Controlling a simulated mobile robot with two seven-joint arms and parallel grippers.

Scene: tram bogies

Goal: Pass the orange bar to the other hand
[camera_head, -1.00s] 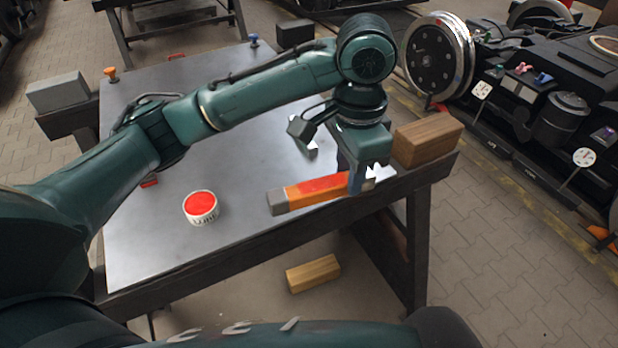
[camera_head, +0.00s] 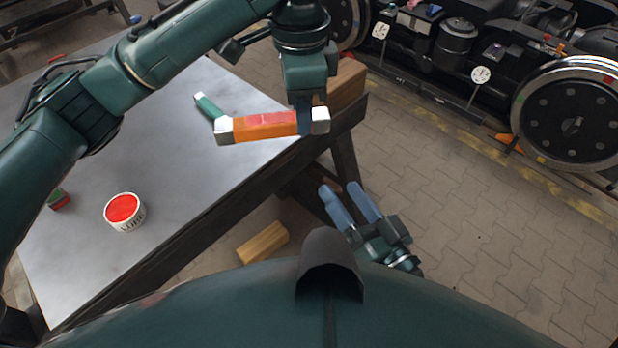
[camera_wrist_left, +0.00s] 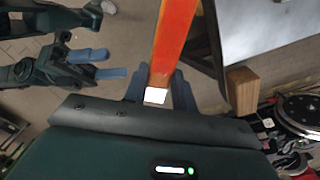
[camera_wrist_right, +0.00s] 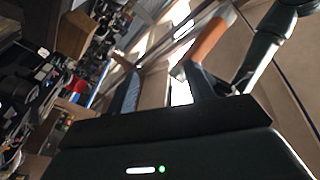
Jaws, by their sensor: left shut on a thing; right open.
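The orange bar (camera_head: 265,126) has pale ends and a red patch on its top. My left gripper (camera_head: 304,122) is shut on it near its right end and holds it by the table's right edge. In the left wrist view the bar (camera_wrist_left: 172,45) runs up from between the fingers of the left gripper (camera_wrist_left: 160,92). My right gripper (camera_head: 345,200) is open and empty, below and right of the bar, beyond the table's edge. The right gripper also shows in the left wrist view (camera_wrist_left: 112,65). In the right wrist view the bar (camera_wrist_right: 208,40) is above the right finger.
A white tub with a red top (camera_head: 124,212) stands on the grey table (camera_head: 185,175). A green-handled tool (camera_head: 206,105) lies behind the bar. A wooden block (camera_head: 346,85) is at the table's right corner; another (camera_head: 263,243) is lower down. Tram bogie parts (camera_head: 455,45) stand at the back right.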

